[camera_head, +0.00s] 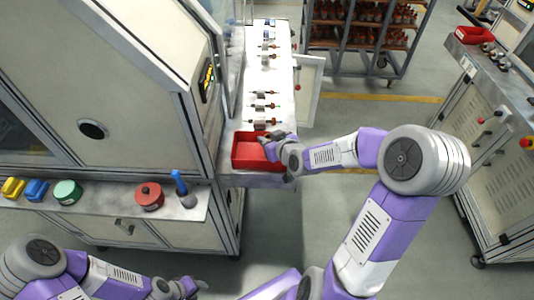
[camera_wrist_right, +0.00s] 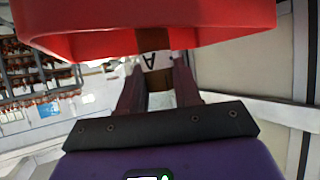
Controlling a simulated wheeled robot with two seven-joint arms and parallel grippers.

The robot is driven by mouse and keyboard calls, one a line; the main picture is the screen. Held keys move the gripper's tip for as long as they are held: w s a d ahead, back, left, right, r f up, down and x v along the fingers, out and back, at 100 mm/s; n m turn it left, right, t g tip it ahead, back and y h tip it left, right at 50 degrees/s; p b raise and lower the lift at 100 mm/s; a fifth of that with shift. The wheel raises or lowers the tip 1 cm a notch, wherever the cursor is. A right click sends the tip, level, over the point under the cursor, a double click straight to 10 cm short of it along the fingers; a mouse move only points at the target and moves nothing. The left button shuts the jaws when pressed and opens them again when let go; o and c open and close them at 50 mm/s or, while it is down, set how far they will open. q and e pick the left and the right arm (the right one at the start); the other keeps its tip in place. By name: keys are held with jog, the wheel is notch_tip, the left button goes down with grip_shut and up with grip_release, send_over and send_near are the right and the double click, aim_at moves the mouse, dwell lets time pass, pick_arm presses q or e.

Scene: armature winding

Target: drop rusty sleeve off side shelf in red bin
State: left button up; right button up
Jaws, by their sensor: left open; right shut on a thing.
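The red bin (camera_head: 240,152) sits at the near end of the light bench, left of my right gripper (camera_head: 270,138), which is at the bin's far right rim. In the right wrist view the bin's red wall (camera_wrist_right: 230,22) fills the top. My right gripper (camera_wrist_right: 156,68) is shut on a small brown piece, apparently the rusty sleeve (camera_wrist_right: 153,38), seen against the bin wall. In the head view the sleeve is hidden or too small to tell. My left gripper (camera_head: 185,289) is low at the bottom edge, open and apart from everything.
A side shelf (camera_head: 112,200) holds yellow and blue blocks, a green disc (camera_head: 67,192), a red disc (camera_head: 149,196) and a blue-topped tool (camera_head: 180,184). Another red bin (camera_head: 474,34) is on the right bench.

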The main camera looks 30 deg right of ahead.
jog(key=o, duration=1.1)
jog(key=shift+o, duration=0.2)
jog(key=shift+r, duration=0.1)
jog(key=p+v, duration=0.2)
jog(key=v, duration=0.5)
jog(key=shift+s, duration=0.25)
